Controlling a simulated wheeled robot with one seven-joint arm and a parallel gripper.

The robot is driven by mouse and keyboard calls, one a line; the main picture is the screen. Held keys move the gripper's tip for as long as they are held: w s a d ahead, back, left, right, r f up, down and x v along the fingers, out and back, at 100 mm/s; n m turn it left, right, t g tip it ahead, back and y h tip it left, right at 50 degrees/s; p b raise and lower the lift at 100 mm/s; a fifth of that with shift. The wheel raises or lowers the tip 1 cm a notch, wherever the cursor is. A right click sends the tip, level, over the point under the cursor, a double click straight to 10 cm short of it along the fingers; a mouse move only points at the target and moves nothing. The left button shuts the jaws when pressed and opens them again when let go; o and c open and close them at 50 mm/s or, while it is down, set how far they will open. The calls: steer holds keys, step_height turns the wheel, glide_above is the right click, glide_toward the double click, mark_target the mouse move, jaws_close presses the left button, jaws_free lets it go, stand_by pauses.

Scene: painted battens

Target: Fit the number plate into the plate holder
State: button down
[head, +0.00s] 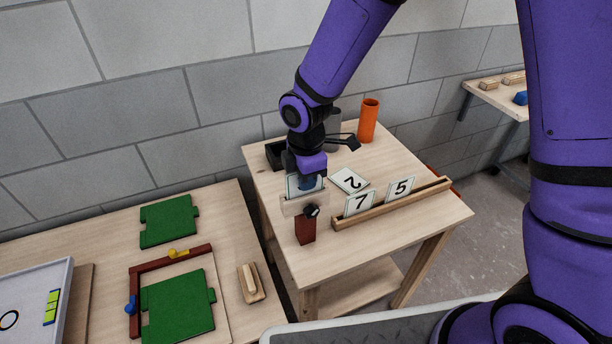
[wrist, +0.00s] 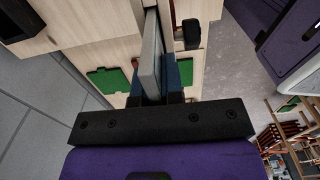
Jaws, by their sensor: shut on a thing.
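The plate holder (head: 294,208) is a pale wooden block on a dark red post (head: 305,231), with a black knob (head: 312,211) on its front, at the near left of the small table. My gripper (head: 306,183) points down right above the holder. It is shut on a pale number plate (head: 292,187) with a dark border, held upright. In the wrist view the plate (wrist: 151,60) stands edge-on between the fingers. The plate's lower edge is hidden by the holder, so I cannot tell whether it sits in the slot. Its number is not readable.
A wooden rail (head: 405,200) holds plates 7 (head: 359,204) and 5 (head: 401,187) upright. Plate 2 (head: 350,181) lies flat behind it. An orange cylinder (head: 368,121) and a black tray (head: 276,154) stand farther back. A bench with green panels (head: 168,221) is at left.

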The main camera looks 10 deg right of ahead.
steer(key=shift+f, duration=0.45)
steer(key=c, duration=1.2)
jaws_free()
steer(key=shift+o, duration=0.2)
step_height(320, 180, up, 11)
steer(key=shift+f, duration=0.1)
